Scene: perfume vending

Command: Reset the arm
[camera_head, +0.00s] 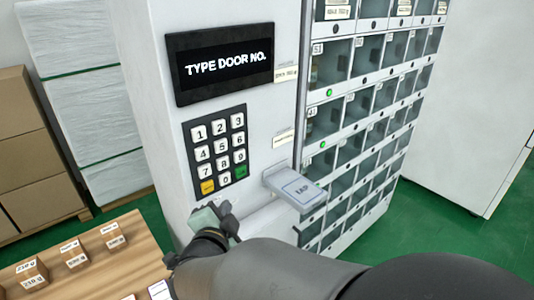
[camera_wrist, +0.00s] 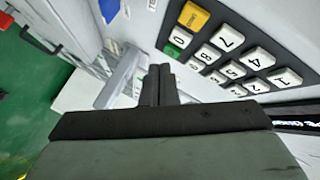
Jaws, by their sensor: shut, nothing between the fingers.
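My arm reaches in from the bottom right of the head view, and my gripper (camera_head: 222,208) is just below the keypad (camera_head: 216,152) of the white vending machine (camera_head: 172,115). In the wrist view my gripper (camera_wrist: 160,70) has its two dark fingers together, with nothing held. The keypad (camera_wrist: 225,55) is beside the fingers there, to the right, and its lower keys are closest. Whether the fingertips touch the machine front, I cannot tell.
A screen (camera_head: 226,64) above the keypad reads "TYPE DOOR NO." A grey TAP reader (camera_head: 297,188) juts out right of my gripper. Door compartments (camera_head: 355,110) fill the machine's right side. Small boxes (camera_head: 75,254) stand on a wooden table (camera_head: 135,250) at lower left.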

